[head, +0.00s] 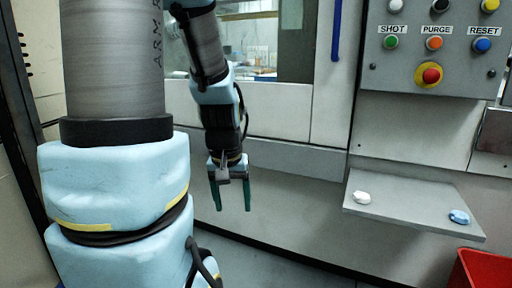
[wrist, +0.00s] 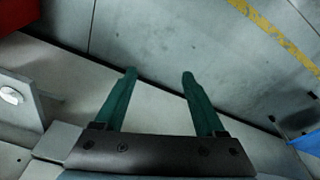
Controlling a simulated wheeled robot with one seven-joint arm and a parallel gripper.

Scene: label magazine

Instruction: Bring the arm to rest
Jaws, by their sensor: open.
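My gripper (head: 232,196) hangs from my arm left of the middle in the head view, fingers pointing down. Its two green fingers are apart and nothing is between them. In the wrist view my gripper (wrist: 159,75) is also open and empty, above the floor by the machine's base. It is clear of the grey shelf (head: 400,209), which is to its right in the head view.
A white piece (head: 362,197) and a blue piece (head: 459,216) lie on the shelf. Above is a panel with a red emergency button (head: 428,74) and labelled buttons. A red bin (head: 484,270) stands at lower right. The floor (wrist: 185,35) below my gripper looks clear.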

